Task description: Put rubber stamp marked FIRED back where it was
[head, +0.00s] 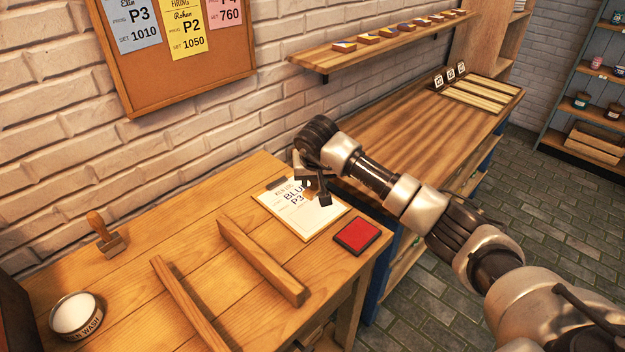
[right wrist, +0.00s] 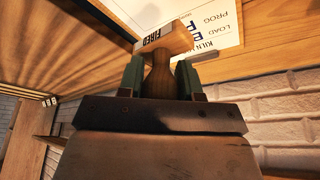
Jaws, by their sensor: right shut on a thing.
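The rubber stamp marked FIRED (right wrist: 170,40) is in my right gripper (right wrist: 162,78), its wooden handle between the two fingers. In the head view my right gripper (head: 318,188) is over the clipboard (head: 322,217) and hides most of the stamp. I cannot tell from the frames whether the stamp touches the sheet, which reads BLU and P3. A second wooden stamp (head: 108,238) stands upright at the left of the table. A red ink pad (head: 357,236) lies near the right edge. My left gripper is not in view.
Two wooden rails (head: 262,262) (head: 188,304) lie on the table, with bare table between them. A kiln wash jar (head: 76,316) stands at the left front. A shelf (head: 380,44) with small tiles and a pinboard (head: 180,50) are on the brick wall.

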